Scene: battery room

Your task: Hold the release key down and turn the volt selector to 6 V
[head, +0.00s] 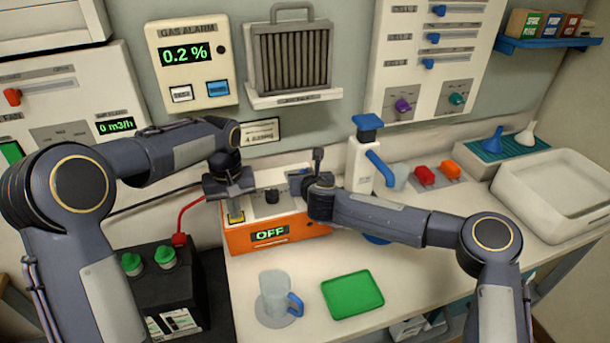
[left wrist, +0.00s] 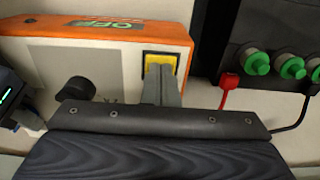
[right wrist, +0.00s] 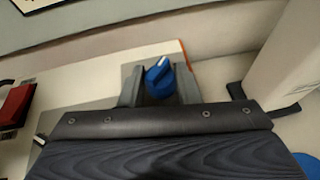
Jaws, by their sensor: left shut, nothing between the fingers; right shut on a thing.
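The orange-fronted charger (head: 290,233) stands at the back of the bench, its display reading OFF. A yellow key (left wrist: 160,62), apparently the release key, is in its top; it also shows in the head view (head: 236,218). My left gripper (head: 234,206) is shut and empty, its fingertips at the yellow key; in the left wrist view (left wrist: 161,80) they cover part of it. How far the key is pressed cannot be told. My right gripper (right wrist: 158,88) is shut on a blue knob (right wrist: 158,77) with a white pointer, apparently the volt selector. The arm hides this knob in the head view.
A black knob (left wrist: 75,92) lies between my grippers on the charger. A battery (head: 165,285) with green caps stands at the left. A clear jug (head: 275,293) and green tray (head: 352,294) are in front. A white dispenser (head: 361,165) stands close behind my right arm.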

